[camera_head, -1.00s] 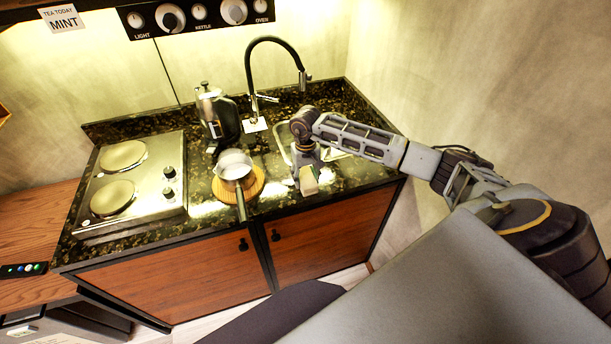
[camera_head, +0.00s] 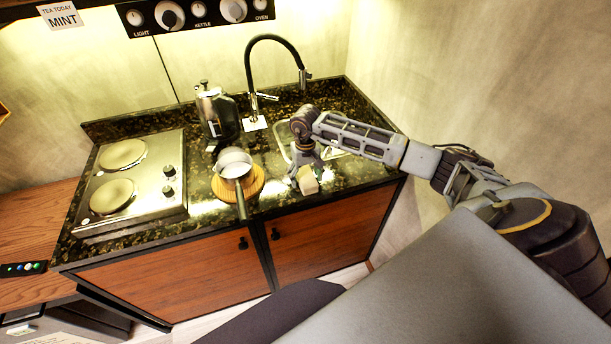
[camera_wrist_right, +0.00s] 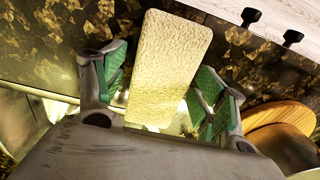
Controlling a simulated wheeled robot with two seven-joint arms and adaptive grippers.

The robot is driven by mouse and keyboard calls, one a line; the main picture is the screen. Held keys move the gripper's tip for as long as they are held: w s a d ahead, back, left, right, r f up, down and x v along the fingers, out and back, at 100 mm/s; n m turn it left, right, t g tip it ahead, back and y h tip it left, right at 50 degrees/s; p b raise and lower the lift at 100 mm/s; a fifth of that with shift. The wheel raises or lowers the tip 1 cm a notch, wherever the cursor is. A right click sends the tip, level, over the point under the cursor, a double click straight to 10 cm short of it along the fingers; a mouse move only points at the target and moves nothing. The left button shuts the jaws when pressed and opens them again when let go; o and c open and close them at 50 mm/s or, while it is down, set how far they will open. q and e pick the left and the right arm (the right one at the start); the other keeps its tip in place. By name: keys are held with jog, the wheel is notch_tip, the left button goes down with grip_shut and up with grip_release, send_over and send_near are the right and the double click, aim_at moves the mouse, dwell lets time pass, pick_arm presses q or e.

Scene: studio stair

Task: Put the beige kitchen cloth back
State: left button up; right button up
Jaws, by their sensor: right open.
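The beige kitchen cloth (camera_head: 308,182) is a small pale folded block at the counter's front strip, just in front of the sink (camera_head: 340,151). In the right wrist view the cloth (camera_wrist_right: 167,62) lies lengthwise between my spread fingers, with a gap visible at its sides. My right gripper (camera_head: 305,166) points down over the cloth's rear end and is open. It hides part of the sink and the cloth's back end. I cannot tell exactly how the cloth rests underneath. My left gripper is not in view.
A pot (camera_head: 234,163) stands on a round wooden board (camera_head: 254,186) left of the cloth, its handle toward the front edge. A French press (camera_head: 213,112) and the black tap (camera_head: 272,40) stand behind. A two-plate hob (camera_head: 150,205) is at left. The wall closes the right side.

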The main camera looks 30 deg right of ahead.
aim_at(305, 175)
jog(key=shift+r, duration=0.15)
notch_tip(305, 175, up, 12)
jog(key=b, duration=0.2)
dwell(0.6)
jog(key=shift+a, duration=0.1)
dwell(0.6)
